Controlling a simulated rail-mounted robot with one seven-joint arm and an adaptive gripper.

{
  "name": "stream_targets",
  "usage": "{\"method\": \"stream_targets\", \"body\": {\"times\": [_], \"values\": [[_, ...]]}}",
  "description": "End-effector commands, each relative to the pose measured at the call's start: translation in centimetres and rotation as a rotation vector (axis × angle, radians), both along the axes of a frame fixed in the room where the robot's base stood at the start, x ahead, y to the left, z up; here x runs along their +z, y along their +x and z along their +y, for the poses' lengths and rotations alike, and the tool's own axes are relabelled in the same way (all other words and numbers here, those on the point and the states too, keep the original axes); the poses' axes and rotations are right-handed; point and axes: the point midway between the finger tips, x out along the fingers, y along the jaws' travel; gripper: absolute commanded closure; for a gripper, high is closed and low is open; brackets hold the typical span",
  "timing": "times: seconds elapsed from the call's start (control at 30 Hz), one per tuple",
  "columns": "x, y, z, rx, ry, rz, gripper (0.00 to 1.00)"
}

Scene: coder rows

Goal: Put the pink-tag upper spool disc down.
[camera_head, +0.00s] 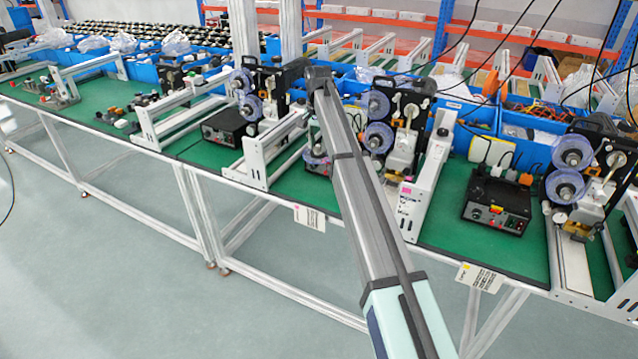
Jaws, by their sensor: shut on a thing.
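My arm reaches up across the middle of the picture and ends in a dark part at the top. My gripper's fingers do not show; what they hold cannot be seen. The pink-marked tag (309,217) hangs on the table's front edge, left of my arm. Just right of my arm, a dark machine (410,100) has a translucent purple upper disc (376,105) and a lower disc (379,137). A small purplish round shape (317,156) shows low, left of my arm, partly covered; I cannot tell whether it is a spool disc.
A yellow-marked tag (479,277) hangs further right, below a black control box (497,208) and another machine with two purple discs (572,152). White frames (425,190) stand between stations on the green tabletop (450,225). Blue bins (525,130) line the back.

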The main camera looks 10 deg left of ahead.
Motion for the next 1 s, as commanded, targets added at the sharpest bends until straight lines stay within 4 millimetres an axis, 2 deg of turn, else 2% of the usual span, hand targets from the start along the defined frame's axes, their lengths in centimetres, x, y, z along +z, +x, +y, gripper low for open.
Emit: {"method": "stream_targets", "body": {"times": [0.2, 0.4, 0.5, 0.77, 1.0], "values": [[-5.3, -0.2, -0.1, 0.001, -0.001, 0.003, 1.00], [-9.4, -0.1, 0.0, 0.002, -0.001, 0.001, 1.00], [-10.8, 0.0, 0.0, 0.002, -0.001, 0.000, 1.00], [-12.3, 0.0, 0.0, 0.002, 0.000, -0.001, 1.00], [-15.4, 0.0, 0.0, 0.002, -0.001, 0.000, 1.00]]}}
